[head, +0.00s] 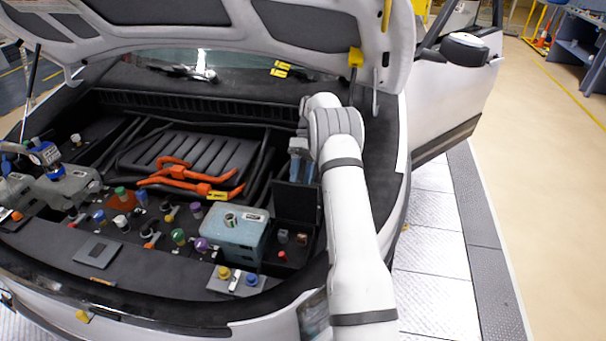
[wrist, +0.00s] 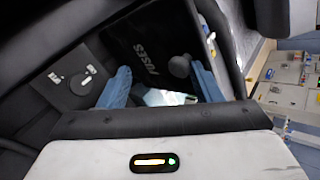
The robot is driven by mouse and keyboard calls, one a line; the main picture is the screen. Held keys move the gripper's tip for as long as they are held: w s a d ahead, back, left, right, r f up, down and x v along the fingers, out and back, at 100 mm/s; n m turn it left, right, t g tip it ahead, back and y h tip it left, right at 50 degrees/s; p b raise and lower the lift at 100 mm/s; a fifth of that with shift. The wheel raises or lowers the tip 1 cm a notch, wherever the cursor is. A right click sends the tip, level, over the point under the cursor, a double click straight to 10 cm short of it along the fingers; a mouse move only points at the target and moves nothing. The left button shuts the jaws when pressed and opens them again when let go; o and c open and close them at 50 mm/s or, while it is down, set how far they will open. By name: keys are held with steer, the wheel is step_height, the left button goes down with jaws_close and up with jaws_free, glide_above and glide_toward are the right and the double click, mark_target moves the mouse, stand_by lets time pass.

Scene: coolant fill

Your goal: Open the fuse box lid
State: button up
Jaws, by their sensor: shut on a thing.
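The fuse box lid (head: 295,203) is a dark flat panel at the right of the engine bay in the head view. It appears raised, standing up behind small coloured parts. In the wrist view the black lid (wrist: 152,42) carries the word FUSES and a round grey knob (wrist: 180,66). My gripper (head: 301,172) is at the lid's upper edge, its blue fingers pointing down. In the wrist view my gripper (wrist: 161,72) has one finger on each side of the lettered lid and is shut on it. The exact contact is unclear.
A blue-grey reservoir (head: 233,236) stands left of the lid. Orange cables (head: 190,178) and several coloured caps lie further left. The raised hood (head: 230,25) hangs above, and the car's right fender (head: 390,165) runs beside my arm. The floor to the right is clear.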

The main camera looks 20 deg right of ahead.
steer(key=shift+a+f, duration=0.1)
steer(key=shift+f, duration=0.45)
step_height(320, 180, up, 11)
steer(key=shift+p, duration=0.4)
